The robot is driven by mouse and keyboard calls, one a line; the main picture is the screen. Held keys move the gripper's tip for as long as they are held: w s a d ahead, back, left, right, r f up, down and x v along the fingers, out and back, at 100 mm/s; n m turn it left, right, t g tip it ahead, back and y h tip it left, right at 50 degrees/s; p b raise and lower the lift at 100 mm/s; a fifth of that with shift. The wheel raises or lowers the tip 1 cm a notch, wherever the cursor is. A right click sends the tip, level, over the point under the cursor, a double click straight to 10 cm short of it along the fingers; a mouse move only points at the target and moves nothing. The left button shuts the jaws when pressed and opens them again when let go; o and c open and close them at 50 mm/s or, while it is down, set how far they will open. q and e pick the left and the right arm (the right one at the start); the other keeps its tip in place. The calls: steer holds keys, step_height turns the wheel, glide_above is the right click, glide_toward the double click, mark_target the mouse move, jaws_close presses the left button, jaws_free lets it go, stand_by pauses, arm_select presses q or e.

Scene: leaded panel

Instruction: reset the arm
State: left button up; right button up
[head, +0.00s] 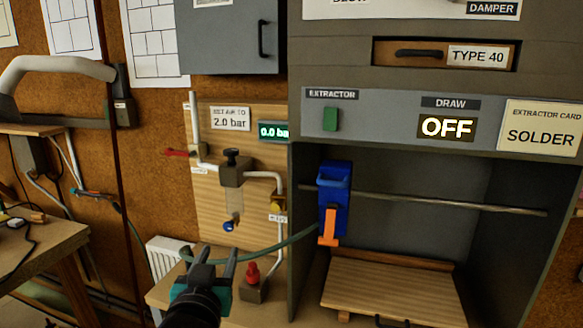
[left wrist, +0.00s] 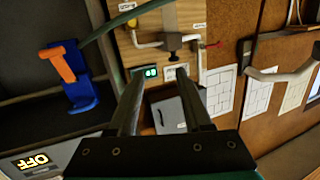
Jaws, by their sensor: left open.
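My left gripper (head: 209,256) is low in the head view, its two dark fingers pointing up and spread apart with nothing between them. It is in front of the wooden pipe board (head: 212,215), with the green hose (head: 262,250) crossing close to its fingertips. I cannot tell whether they touch. In the left wrist view the open fingers (left wrist: 160,75) are empty, and the scene appears roughly upside down. My right gripper is not in view.
A blue holder with an orange lever (head: 333,200) hangs on a rod in the extractor booth, right of my gripper. A red-topped fitting (head: 252,280) stands near the gripper. The display (head: 273,131) reads 0.0 bar; the draw sign (head: 446,126) reads OFF. A bench (head: 40,255) is at left.

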arm_select(q)
steer(key=s+a+f+g, duration=0.3)
steer(key=s+f+g, duration=0.4)
steer(key=s+f, duration=0.65)
steer(key=s+f+m+g, duration=0.1)
steer(key=s+f+g, duration=0.2)
steer(key=s+f, duration=0.35)
steer(key=s+f+m+g, duration=0.1)
steer(key=s+f+g, duration=0.2)
steer(key=s, duration=0.6)
step_height(320, 180, down, 30)
steer(key=s+r+g+b, duration=0.1)
steer(key=b, duration=0.6)
steer(key=s+a+f+b, duration=0.1)
steer(key=s+f+b, duration=0.2)
steer(key=s+f, duration=0.5)
steer(key=s+a+f+g+b, duration=0.1)
steer(key=s+f+b, duration=0.3)
steer(key=s+f, duration=0.4)
step_height(320, 180, down, 6)
steer(key=shift+a+g+h+b, duration=0.3)
steer(key=shift+a, duration=0.15)
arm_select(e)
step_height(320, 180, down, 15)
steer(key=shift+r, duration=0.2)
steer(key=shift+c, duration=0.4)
